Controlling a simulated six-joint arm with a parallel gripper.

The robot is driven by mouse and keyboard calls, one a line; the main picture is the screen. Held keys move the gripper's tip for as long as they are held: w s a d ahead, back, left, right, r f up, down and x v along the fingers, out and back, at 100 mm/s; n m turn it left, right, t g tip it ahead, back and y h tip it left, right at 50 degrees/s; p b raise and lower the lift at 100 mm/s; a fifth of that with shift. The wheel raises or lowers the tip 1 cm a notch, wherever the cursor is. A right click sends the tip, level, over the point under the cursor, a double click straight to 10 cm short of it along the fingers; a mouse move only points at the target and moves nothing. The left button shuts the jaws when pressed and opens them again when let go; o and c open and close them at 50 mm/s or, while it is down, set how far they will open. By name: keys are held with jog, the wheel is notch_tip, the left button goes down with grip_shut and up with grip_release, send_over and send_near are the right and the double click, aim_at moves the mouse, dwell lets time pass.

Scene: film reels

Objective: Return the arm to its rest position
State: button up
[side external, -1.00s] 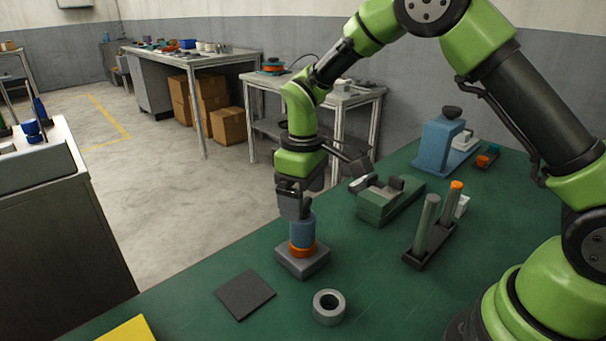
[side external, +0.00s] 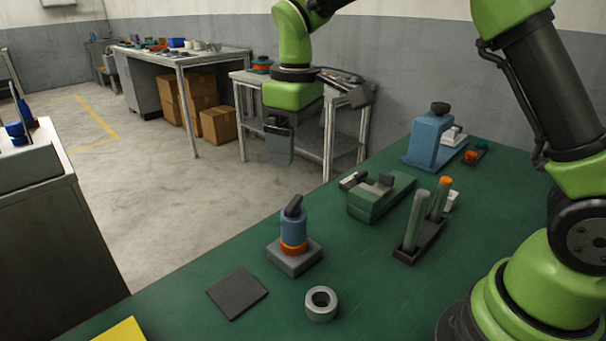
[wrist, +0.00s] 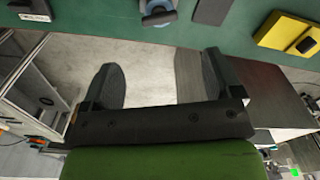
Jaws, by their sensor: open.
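My gripper (side external: 280,158) hangs empty, high above and apart from a small stack on the green bench. In the wrist view its two dark fingers (wrist: 165,84) stand wide apart with only floor between them. The stack is a grey square base (side external: 294,262), an orange ring (side external: 293,247), a blue cylinder (side external: 293,228) and a tilted dark piece (side external: 293,207) on top. The stack also shows at the top edge of the wrist view, where the blue cylinder (wrist: 157,6) is partly cut off.
On the green bench (side external: 200,313) are a dark square pad (side external: 237,293), a grey ring (side external: 321,304), a green block fixture (side external: 378,199), a rack of posts (side external: 420,250), a blue stand (side external: 429,138) and a yellow sheet (side external: 124,331). Space around my gripper looks clear.

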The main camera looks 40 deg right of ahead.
jog(key=s+d+r+m+t+y, duration=0.1)
jog(key=s+r+m+t, duration=0.3)
jog(key=s+r, duration=0.6)
jog(key=s+f+m+t+y, duration=0.1)
jog(key=s+f+m+t, duration=0.1)
jog(key=s, duration=0.9)
jog(key=shift+d+m+t, duration=0.15)
jog(key=shift+m+t, duration=0.35)
jog(key=shift+m, duration=0.5)
